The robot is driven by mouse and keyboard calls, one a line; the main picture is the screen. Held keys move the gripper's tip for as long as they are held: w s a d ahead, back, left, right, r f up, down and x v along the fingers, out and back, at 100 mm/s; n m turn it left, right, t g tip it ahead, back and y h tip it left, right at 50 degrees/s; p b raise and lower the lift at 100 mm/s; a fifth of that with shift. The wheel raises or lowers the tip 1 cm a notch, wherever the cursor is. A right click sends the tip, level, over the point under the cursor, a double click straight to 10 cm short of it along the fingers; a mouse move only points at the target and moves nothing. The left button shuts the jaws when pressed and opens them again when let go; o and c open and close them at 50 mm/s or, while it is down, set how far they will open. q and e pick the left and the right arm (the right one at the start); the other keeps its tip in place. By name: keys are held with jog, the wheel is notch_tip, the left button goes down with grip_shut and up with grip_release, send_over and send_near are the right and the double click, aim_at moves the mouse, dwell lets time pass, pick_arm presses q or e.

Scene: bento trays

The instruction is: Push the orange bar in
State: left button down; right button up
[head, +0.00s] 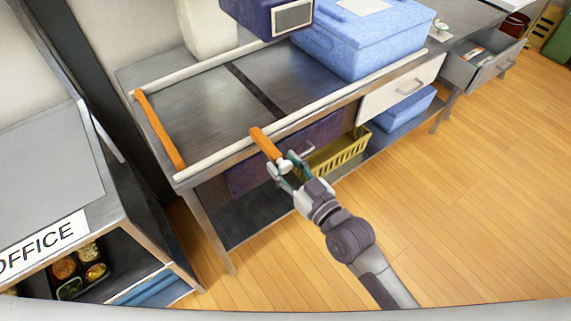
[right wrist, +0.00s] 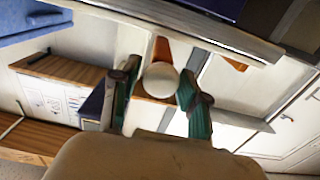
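The orange bar (head: 265,142) juts out over the front rail of the metal table, with a white round knob at its near end. A second orange bar (head: 158,130) lies across the left end of the rails. My right gripper (head: 286,166) is at the knob end of the front bar. In the right wrist view, the white knob (right wrist: 160,80) sits between the green fingers of my right gripper (right wrist: 160,92), which look apart, with the orange shaft (right wrist: 161,49) beyond it. Whether a finger touches the knob is unclear. My left gripper is not in view.
White rails (head: 315,111) edge the metal table. A blue lidded box (head: 372,45) and a dark blue device (head: 262,20) are at the back. Below are a yellow basket (head: 338,155) and drawers, one open (head: 482,67). An office-labelled shelf (head: 45,243) is at left. Wooden floor is clear at right.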

aim_at(253, 129)
grip_shut()
jog(key=x, duration=0.8)
jog(key=shift+w+a+b, duration=0.1)
jog(key=shift+b, duration=0.25)
jog(key=shift+r, duration=0.1)
jog(key=shift+o, duration=0.5)
grip_release()
jog(key=o, duration=0.3)
jog(key=shift+w+a, duration=0.1)
